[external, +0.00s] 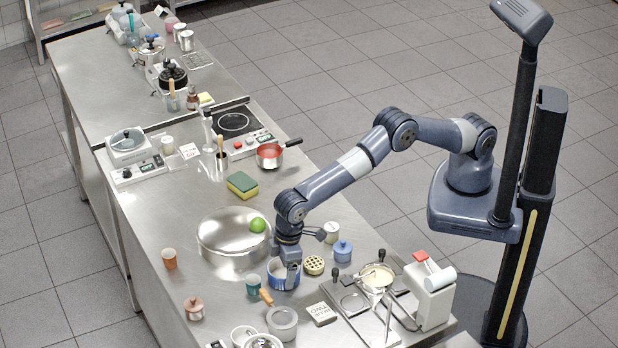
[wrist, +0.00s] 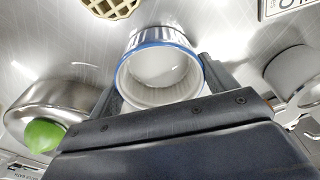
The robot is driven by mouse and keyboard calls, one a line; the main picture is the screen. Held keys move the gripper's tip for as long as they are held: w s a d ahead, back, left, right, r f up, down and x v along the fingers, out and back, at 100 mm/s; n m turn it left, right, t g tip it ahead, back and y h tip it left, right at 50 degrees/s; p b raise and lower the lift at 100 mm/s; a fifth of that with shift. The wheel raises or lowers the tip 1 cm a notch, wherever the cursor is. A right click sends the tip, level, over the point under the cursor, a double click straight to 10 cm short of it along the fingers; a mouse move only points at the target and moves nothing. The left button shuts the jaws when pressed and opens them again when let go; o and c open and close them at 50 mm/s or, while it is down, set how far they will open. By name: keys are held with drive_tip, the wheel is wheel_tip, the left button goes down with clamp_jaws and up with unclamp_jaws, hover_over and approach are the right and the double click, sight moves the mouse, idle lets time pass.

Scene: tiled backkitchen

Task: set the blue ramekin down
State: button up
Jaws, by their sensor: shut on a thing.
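The blue ramekin (external: 279,276) is in the middle of the external view, low over the steel counter. In the wrist view the ramekin (wrist: 160,48) shows a white inside and a blue rim, between the two fingers. My gripper (external: 289,272) is shut on the ramekin, and it also shows in the wrist view (wrist: 163,84). I cannot tell whether the ramekin's base touches the counter.
A large steel bowl (external: 222,250) and a green lime (external: 257,225) are to the left. A yellow holed disc (external: 314,265) and a lidded blue pot (external: 342,251) are to the right.

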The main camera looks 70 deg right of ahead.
drive_tip(key=shift+f, duration=0.1)
drive_tip(key=o, duration=1.1)
drive_tip(key=shift+o, duration=0.2)
wheel_tip(320, 180, up, 12)
drive_tip(key=s+b, duration=0.1)
drive_tip(key=shift+d+b, duration=0.3)
drive_tip(key=shift+d, duration=0.1)
drive_tip(key=shift+s, duration=0.1)
